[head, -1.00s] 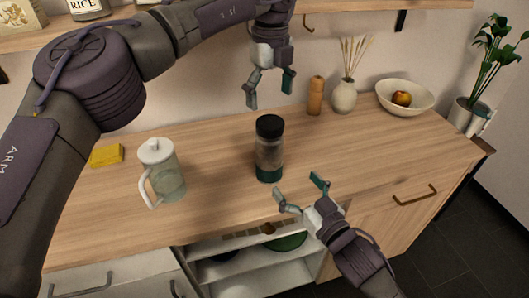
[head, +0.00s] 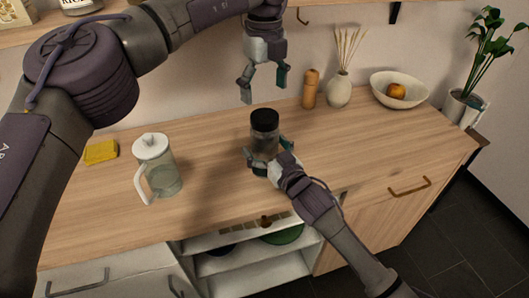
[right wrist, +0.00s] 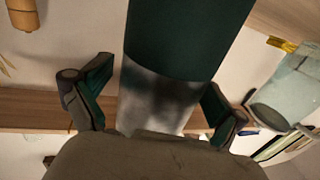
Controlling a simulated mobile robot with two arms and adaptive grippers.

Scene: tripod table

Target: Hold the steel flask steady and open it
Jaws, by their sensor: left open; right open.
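The steel flask (head: 264,139) stands upright on the wooden counter. It has a black lid (head: 264,118), a greyish body and a dark green band, which shows large in the right wrist view (right wrist: 185,40). My right gripper (head: 267,151) is open around the lower body, with one finger on each side. In the right wrist view its fingers (right wrist: 157,103) straddle the flask and a gap shows at the left finger; contact at the right one is unclear. My left gripper (head: 264,88) is open and empty, pointing down above the lid.
A glass pitcher (head: 158,172) with a white lid and a yellow sponge (head: 101,152) are on the left. A pepper mill (head: 310,90), a reed vase (head: 339,89) and a bowl (head: 378,91) with an orange fruit stand behind to the right. The counter's right front is clear.

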